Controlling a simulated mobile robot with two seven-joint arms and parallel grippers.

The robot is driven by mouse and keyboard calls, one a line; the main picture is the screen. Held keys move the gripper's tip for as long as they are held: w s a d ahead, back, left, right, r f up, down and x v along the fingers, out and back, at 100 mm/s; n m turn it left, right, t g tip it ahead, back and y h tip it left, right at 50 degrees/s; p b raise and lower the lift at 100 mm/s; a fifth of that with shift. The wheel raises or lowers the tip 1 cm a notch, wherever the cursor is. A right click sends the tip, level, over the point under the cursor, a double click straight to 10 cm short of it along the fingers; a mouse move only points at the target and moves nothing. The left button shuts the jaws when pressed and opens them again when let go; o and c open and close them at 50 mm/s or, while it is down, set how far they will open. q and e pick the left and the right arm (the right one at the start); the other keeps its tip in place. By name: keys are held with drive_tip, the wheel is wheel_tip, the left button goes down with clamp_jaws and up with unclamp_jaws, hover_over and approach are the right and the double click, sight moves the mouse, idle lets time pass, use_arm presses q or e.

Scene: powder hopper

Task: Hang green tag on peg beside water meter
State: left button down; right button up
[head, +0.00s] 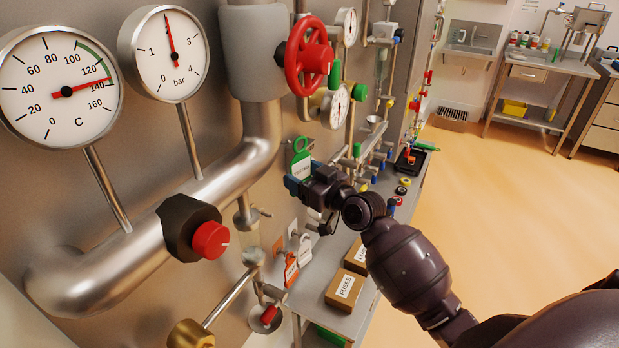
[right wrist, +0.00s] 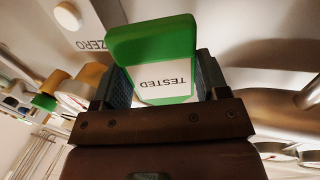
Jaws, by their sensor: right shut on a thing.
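The green tag (head: 301,158) has a hole at its top and a white label. The label reads TESTED in the right wrist view (right wrist: 168,80). My right gripper (head: 299,183) is shut on the tag's lower part and holds it upright near the wall panel. A round dial with a brass body (head: 338,106) is on the panel up and right of the tag; it may be the water meter, but I cannot tell. No free peg shows clearly in the head view. My left gripper is not in view.
An orange tag (head: 290,270) and a white tag (head: 305,250) hang on the panel below my gripper. A FUSES box (head: 344,290) stands on the bench. A red handwheel (head: 308,57), pipes and a black-and-red knob (head: 208,240) stick out from the panel.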

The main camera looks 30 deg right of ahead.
drive_tip(key=shift+w+a+f, duration=0.1)
drive_tip(key=shift+w+a, duration=0.35)
drive_tip(key=shift+w, duration=0.25)
drive_tip(key=shift+w+a+f, duration=0.1)
drive_tip(key=shift+w+a, duration=0.3)
drive_tip(key=shift+w, duration=0.3)
drive_tip(key=shift+w+a+f+b, duration=0.35)
drive_tip(key=shift+w+f+b, duration=0.1)
drive_tip(key=shift+w, duration=0.2)
drive_tip(key=o, duration=1)
drive_tip(key=shift+s, duration=0.1)
drive_tip(key=b+v, duration=0.1)
drive_tip(key=v, duration=0.9)
drive_tip(key=shift+s+d, duration=0.1)
drive_tip(key=shift+s, duration=0.15)
